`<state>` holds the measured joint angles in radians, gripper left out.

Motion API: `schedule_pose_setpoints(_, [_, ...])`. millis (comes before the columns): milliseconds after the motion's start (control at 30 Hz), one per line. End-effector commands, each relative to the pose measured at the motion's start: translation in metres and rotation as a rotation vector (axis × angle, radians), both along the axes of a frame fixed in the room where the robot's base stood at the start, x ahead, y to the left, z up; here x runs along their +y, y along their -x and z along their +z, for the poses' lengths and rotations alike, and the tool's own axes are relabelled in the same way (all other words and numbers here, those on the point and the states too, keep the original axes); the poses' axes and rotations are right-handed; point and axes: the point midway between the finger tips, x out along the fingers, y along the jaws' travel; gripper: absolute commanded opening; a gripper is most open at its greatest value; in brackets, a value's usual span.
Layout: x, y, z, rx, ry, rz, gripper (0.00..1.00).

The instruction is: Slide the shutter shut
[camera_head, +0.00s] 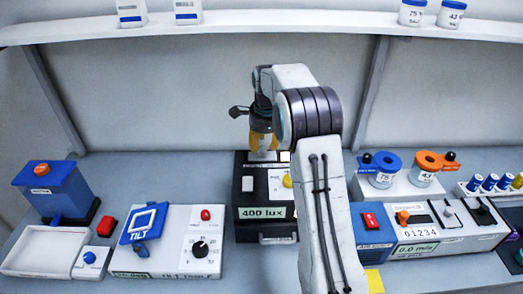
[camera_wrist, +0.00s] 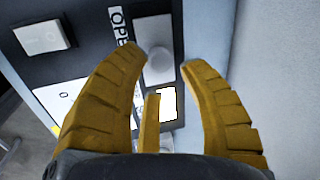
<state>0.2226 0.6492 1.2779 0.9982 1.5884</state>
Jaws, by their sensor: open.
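The black box (camera_head: 243,166) with the "400 lux" label stands at the middle of the bench. In the wrist view its top panel (camera_wrist: 92,66) shows lettering that starts "OPE", a grey shutter plate with a round knob (camera_wrist: 157,66), and a bright white window (camera_wrist: 168,104) beside the plate. The window looks uncovered, at least in part. My gripper (camera_head: 262,148) is over the back of the box, pointing down. In the wrist view its yellow fingers (camera_wrist: 161,64) are open, with the knob between their tips. I cannot tell whether either finger touches it.
A white rocker switch (camera_head: 248,183) and a yellow knob (camera_head: 287,181) are on the box. The tilt table (camera_head: 180,262) stands left, and a blue unit with a red switch (camera_head: 371,226) right. A shelf (camera_head: 250,24) runs above. The back wall is close behind my gripper.

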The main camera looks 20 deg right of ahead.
Motion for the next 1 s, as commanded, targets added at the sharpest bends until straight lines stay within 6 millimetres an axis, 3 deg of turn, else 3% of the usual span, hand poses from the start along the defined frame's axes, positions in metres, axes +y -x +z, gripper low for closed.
schedule_pose_setpoints(200, [-0.001,-0.005,-0.025,0.004,-0.001,0.001,0.38])
schedule_pose_setpoints(400, [-0.002,-0.008,-0.038,0.001,0.000,0.002,0.38])
schedule_pose_setpoints(800, [-0.002,-0.009,-0.042,0.000,0.000,0.002,0.40])
schedule_pose_setpoints(1000, [-0.002,-0.009,-0.042,0.000,0.000,0.002,0.22])
